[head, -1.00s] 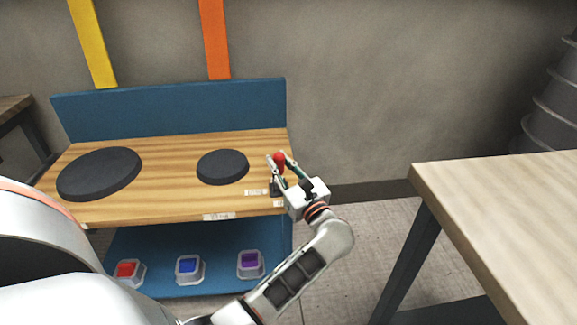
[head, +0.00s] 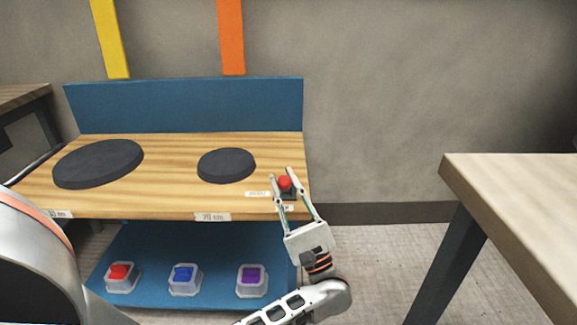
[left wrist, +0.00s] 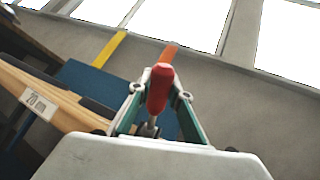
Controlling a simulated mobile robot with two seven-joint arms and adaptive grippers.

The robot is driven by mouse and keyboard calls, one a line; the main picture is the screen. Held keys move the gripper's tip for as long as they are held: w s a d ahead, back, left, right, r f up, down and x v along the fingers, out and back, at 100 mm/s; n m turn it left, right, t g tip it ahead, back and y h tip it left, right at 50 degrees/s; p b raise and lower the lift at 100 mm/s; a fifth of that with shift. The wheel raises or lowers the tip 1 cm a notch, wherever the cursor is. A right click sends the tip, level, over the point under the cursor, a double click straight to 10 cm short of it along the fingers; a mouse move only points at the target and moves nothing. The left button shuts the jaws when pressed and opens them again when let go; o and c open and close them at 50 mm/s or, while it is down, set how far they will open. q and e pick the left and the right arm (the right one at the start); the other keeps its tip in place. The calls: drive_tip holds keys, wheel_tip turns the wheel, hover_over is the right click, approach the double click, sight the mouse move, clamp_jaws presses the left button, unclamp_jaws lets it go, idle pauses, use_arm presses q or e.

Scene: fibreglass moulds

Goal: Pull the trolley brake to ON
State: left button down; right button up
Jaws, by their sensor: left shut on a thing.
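The trolley brake is a small lever with a red knob (head: 285,183) at the right front corner of the wooden trolley top (head: 190,200). The lever leans toward the front edge, with its knob low over its dark base. My left gripper (head: 281,174) comes from the front, with its fingers on either side of the knob, shut on it. In the left wrist view the red knob (left wrist: 160,88) stands between the green-sided fingers, with a metal stem below it. My right gripper is not in view.
Two dark discs, one large (head: 98,163) and one small (head: 226,165), lie on the trolley top. Below are bins with red (head: 121,273), blue (head: 184,277) and purple (head: 252,279) contents. A separate table (head: 530,205) stands at right, with open floor between.

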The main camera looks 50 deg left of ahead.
use_arm(q)
drive_tip(key=shift+s+d+f+n+g+y, duration=0.15)
drive_tip(key=shift+f+n+g+y, duration=0.15)
drive_tip(key=shift+n+g+y, duration=0.2)
drive_tip(key=shift+s+d+f+n+g+y, duration=0.1)
drive_tip(key=shift+f+n+g+y, duration=0.15)
drive_tip(key=shift+n+g+y, duration=0.25)
drive_tip(key=c, duration=1.8)
unclamp_jaws()
drive_tip(key=shift+f, duration=0.1)
wheel_tip(320, 180, up, 10)
drive_tip(key=shift+r, duration=0.1)
drive_tip(key=shift+s, duration=0.1)
